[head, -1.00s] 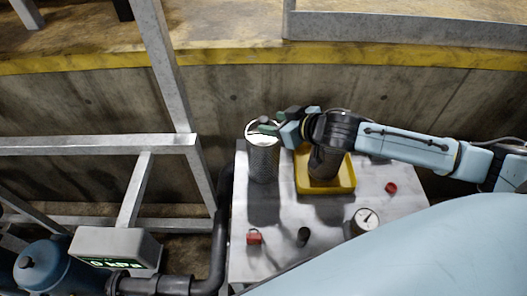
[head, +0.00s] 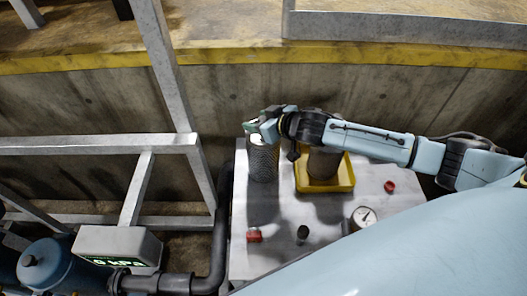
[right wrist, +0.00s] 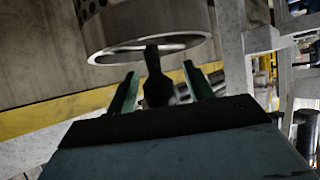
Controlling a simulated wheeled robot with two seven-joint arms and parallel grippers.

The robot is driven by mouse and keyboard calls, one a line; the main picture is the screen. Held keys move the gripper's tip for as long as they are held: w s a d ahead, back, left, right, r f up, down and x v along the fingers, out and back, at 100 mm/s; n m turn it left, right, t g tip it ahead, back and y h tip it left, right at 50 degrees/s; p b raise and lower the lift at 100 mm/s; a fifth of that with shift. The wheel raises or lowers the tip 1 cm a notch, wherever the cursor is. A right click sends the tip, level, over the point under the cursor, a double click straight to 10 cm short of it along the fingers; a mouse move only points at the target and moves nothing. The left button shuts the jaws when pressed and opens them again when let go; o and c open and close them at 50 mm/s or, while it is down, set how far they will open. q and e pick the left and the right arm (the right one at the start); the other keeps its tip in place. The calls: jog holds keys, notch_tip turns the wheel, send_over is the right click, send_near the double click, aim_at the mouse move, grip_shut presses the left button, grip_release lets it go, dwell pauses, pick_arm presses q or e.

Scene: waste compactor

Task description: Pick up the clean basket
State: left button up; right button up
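The clean basket looks to be the grey perforated metal cylinder (head: 262,162) standing upright on the pale table, left of the yellow tray. Its metal rim (right wrist: 150,48) fills the top of the right wrist view. My right gripper (head: 256,130) is at the basket's top in the head view and covers part of it. In the right wrist view the green fingers of the right gripper (right wrist: 160,88) are apart. A dark upright piece (right wrist: 157,80) shows between them, below the rim; I cannot tell whether they touch it. My left gripper is not in view.
A darker cylinder (head: 323,164) stands in the yellow tray (head: 328,186), partly behind my right arm. On the pale table (head: 275,212) are a red padlock-like item (head: 254,235), a dark knob (head: 303,232), a red cap (head: 390,186) and a gauge (head: 364,217). Metal railing stands left.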

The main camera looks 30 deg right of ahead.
grip_shut()
jog(key=shift+r, duration=0.1)
dwell(0.3)
